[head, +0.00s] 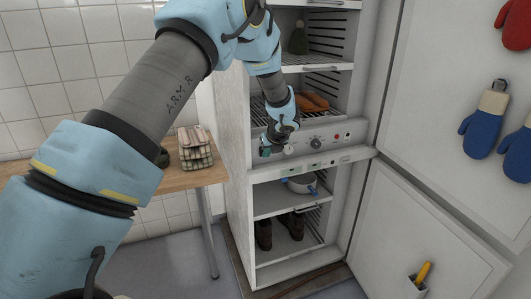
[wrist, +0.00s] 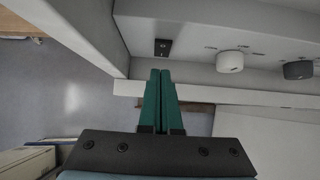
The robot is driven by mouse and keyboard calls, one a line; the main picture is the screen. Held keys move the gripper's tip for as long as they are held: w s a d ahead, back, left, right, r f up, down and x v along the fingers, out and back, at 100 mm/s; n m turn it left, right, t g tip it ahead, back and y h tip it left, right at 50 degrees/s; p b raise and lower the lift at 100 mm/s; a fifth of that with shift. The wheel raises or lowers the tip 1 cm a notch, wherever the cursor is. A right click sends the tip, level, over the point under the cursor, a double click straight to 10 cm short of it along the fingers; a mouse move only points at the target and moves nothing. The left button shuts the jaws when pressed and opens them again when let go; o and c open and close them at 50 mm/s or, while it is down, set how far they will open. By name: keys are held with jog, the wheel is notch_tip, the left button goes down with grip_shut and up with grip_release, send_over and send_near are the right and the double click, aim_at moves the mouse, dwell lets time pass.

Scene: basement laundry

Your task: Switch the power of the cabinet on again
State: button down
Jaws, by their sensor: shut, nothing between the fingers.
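The cabinet (head: 238,150) stands open, with a control panel (head: 329,142) between its upper and lower compartments. In the wrist view a small black switch (wrist: 162,48) sits on the panel's left part. A white knob (wrist: 230,62) and a black knob (wrist: 298,70) are to its right; both knobs also show in the head view, white (head: 289,150) and black (head: 315,143). My gripper (wrist: 160,72) is shut and empty, its green fingertips close to the switch in line with it. I cannot tell if they touch. In the head view my gripper (head: 266,152) hides the switch.
Orange slippers (head: 312,101) are on an upper shelf; a pot (head: 301,184) and dark boots (head: 294,224) are below. The open lower door (head: 415,235) and upper door (head: 430,75) stand at the right. A wooden table (head: 178,181) with a checked bag (head: 195,150) is left.

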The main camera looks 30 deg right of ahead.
jog(key=d+b+v, duration=0.1)
jog(key=v, duration=1)
jog(key=shift+s+a+f+b, duration=0.25)
jog(key=shift+s+a+b, duration=0.15)
jog(key=shift+a, duration=0.1)
jog(key=s+f+t+b, duration=0.1)
jog(key=f+b, duration=0.1)
jog(key=b, duration=0.3)
jog(key=shift+s+f, duration=0.1)
jog(key=shift+s, duration=0.05)
